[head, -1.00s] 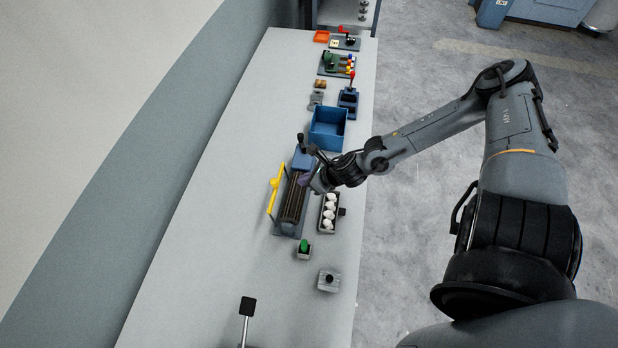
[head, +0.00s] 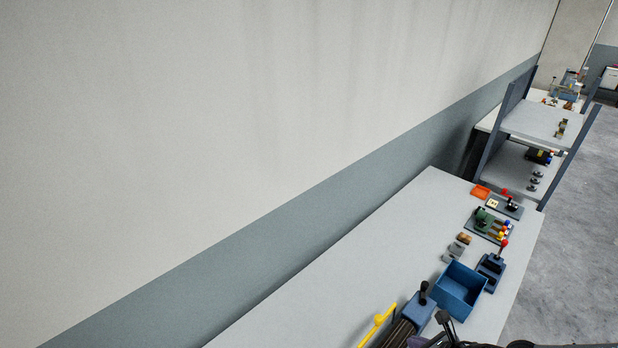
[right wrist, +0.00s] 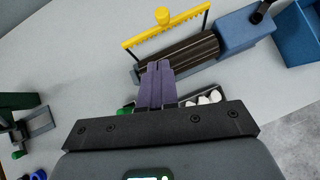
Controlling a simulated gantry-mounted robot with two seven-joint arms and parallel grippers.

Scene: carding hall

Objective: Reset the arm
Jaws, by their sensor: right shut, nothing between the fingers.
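My right gripper (head: 417,341) is at the bottom edge of the head view, mostly cut off. In the right wrist view its two purple fingers (right wrist: 158,82) are pressed together with nothing between them. They are in front of a slatted dark roller bed (right wrist: 185,55) with a yellow toothed bar (right wrist: 165,34) and a blue end block (right wrist: 243,30). I cannot tell whether the fingertips touch the bed. The yellow bar (head: 377,326) and the blue block (head: 418,308) also show in the head view. My left gripper is not in view.
A tray of white balls (right wrist: 208,98) is partly hidden behind my gripper. Shelves (head: 540,125) stand past the bench end. The bench's wall side is clear.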

